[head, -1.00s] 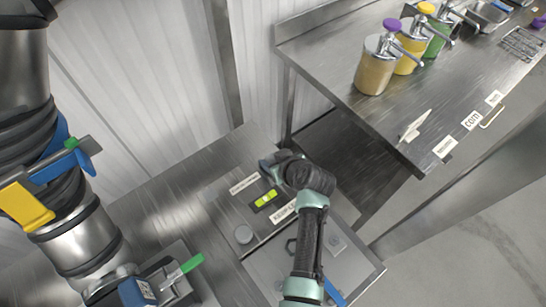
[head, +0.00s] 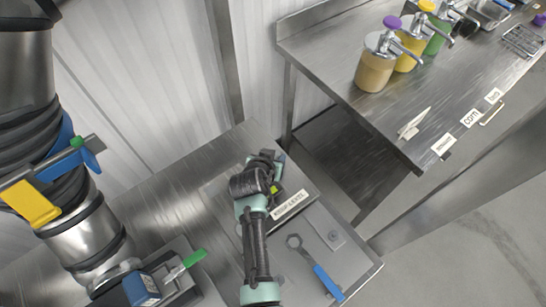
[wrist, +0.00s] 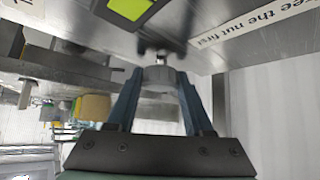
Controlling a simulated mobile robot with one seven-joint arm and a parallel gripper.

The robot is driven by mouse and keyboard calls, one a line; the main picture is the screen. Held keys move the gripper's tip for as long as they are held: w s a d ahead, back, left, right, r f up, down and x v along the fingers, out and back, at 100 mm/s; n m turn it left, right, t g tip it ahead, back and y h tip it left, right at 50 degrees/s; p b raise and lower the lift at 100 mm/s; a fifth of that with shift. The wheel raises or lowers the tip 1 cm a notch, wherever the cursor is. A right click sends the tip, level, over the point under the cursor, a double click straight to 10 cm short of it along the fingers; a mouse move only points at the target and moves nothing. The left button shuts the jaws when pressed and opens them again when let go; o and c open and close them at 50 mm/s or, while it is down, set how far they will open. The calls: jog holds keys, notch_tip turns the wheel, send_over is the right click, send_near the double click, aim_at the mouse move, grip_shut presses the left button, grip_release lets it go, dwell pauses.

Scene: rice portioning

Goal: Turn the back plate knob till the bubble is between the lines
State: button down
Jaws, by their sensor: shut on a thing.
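In the wrist view my gripper (wrist: 158,88) is shut on a grey knob (wrist: 160,76), one blue finger on each side of it. In the head view my gripper (head: 273,165) is at the far end of the metal plate, and my wrist hides the knob. The yellow-green level vial (wrist: 130,8) is cut off by the top edge of the wrist view. Only a sliver of the vial (head: 275,190) shows beside my arm in the head view. I cannot make out the bubble against its lines.
A wrench with a blue handle (head: 328,283) lies on the plate's near right part. A label (head: 290,205) is right of my arm. Pump dispensers (head: 376,66) stand on the steel counter at the upper right. There is an open gap between counter and bench.

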jog(key=shift+a+f+m+g+h+b, duration=0.1)
jog(key=shift+m+g+h+b, duration=0.2)
jog(key=shift+m+h+b, duration=0.6)
jog(key=shift+m, duration=0.3)
jog(key=shift+c, duration=1.4)
grip_release()
jog(key=b+v, duration=0.1)
jog(key=v, duration=1.2)
